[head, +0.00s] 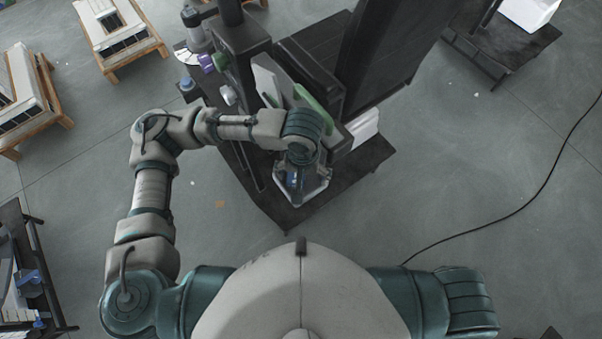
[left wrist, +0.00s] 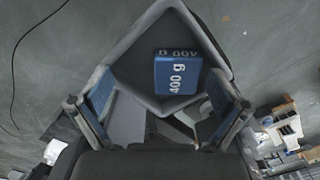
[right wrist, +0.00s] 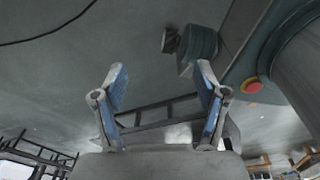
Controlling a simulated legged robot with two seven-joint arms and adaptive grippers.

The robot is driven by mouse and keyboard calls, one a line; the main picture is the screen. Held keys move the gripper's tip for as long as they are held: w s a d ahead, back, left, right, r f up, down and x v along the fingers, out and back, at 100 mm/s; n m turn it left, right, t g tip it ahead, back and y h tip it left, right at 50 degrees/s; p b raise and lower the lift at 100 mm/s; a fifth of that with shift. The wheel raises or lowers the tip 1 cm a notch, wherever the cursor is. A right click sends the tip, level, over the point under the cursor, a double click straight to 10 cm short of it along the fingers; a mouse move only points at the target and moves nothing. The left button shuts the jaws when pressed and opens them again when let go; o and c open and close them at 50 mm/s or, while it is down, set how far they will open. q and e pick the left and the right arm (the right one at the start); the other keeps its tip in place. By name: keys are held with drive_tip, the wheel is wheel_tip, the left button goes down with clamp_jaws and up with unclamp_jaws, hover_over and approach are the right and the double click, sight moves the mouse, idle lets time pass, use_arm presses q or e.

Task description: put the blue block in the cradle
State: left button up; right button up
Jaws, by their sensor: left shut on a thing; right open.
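The blue block (left wrist: 178,75), marked 400 g, lies inside a grey, angular open cradle (left wrist: 137,60) in the left wrist view. In the head view the grey cradle (head: 318,189) stands at the front of the lift column, and a bit of blue shows in it. My left gripper (left wrist: 158,82) is over the cradle, its fingers wide apart and seemingly against the cradle's sides. The block is beyond the fingertips and not between them; the exact finger contact is hard to see. My right gripper (right wrist: 162,82) is open and empty, away from the cradle.
The dark lift column (head: 385,50) rises behind the cradle on a dark base plate (head: 355,175). Wooden pallets (head: 130,58) with boxes stand at upper left, a dark rack (head: 25,270) at lower left.

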use_arm(q)
drive_tip(key=shift+a+f, duration=0.15)
drive_tip(key=shift+a, duration=0.05)
drive_tip(key=shift+r, duration=0.2)
drive_tip(key=shift+c, duration=0.4)
drive_tip(key=r, duration=1.1)
drive_tip(key=shift+w+a, duration=0.2)
drive_tip(key=shift+a, duration=0.05)
drive_tip(key=shift+c, duration=0.8)
drive_tip(key=shift+d+r, duration=0.2)
drive_tip(key=shift+r, duration=0.25)
use_arm(e)
drive_tip(key=shift+a+f, duration=0.25)
drive_tip(key=shift+a, duration=0.3)
use_arm(q)
drive_tip(key=shift+a, duration=0.1)
use_arm(e)
drive_tip(key=shift+a, duration=0.1)
